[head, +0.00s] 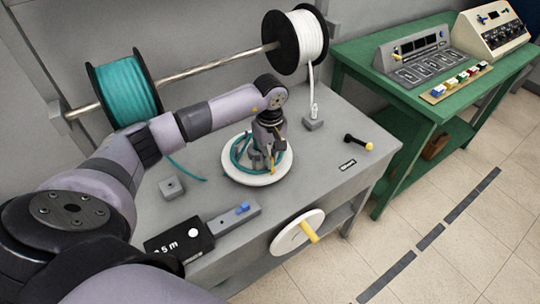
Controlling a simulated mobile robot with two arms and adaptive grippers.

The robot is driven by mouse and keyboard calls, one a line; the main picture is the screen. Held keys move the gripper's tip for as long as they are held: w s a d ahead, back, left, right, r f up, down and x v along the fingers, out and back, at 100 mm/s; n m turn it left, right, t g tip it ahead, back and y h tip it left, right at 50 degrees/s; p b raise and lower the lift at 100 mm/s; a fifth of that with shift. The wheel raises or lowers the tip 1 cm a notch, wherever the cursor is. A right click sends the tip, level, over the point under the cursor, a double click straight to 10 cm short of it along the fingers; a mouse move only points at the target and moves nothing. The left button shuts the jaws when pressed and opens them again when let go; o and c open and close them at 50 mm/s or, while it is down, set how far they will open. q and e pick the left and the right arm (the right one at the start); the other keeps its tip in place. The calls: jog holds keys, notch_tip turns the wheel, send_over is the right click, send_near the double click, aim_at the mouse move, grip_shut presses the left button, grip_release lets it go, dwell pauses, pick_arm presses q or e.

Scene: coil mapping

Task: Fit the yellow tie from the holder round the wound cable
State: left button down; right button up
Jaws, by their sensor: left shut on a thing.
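The wound cable is a teal coil (238,153) lying on a round white plate (262,180) on the grey bench. My left gripper (271,160) points down over the right part of the plate, inside or against the coil. It is shut on a small yellow piece, which looks like the yellow tie (273,163). The fingers partly hide it, and I cannot tell whether it goes round the cable. A holder strip (436,97) with several small coloured pieces sits on the green table. My right gripper is not in view.
Teal (125,88) and white (301,39) cable spools hang on a rod behind. A length display box (179,245), a black stick with a yellow end (357,142) and a small grey block (172,187) lie on the bench. A crank wheel (288,240) juts from its front.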

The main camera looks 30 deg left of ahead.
pick_arm(q)
jog(key=shift+f, duration=0.1)
jog(key=c, duration=1.5)
grip_release()
jog(key=shift+c, duration=0.2)
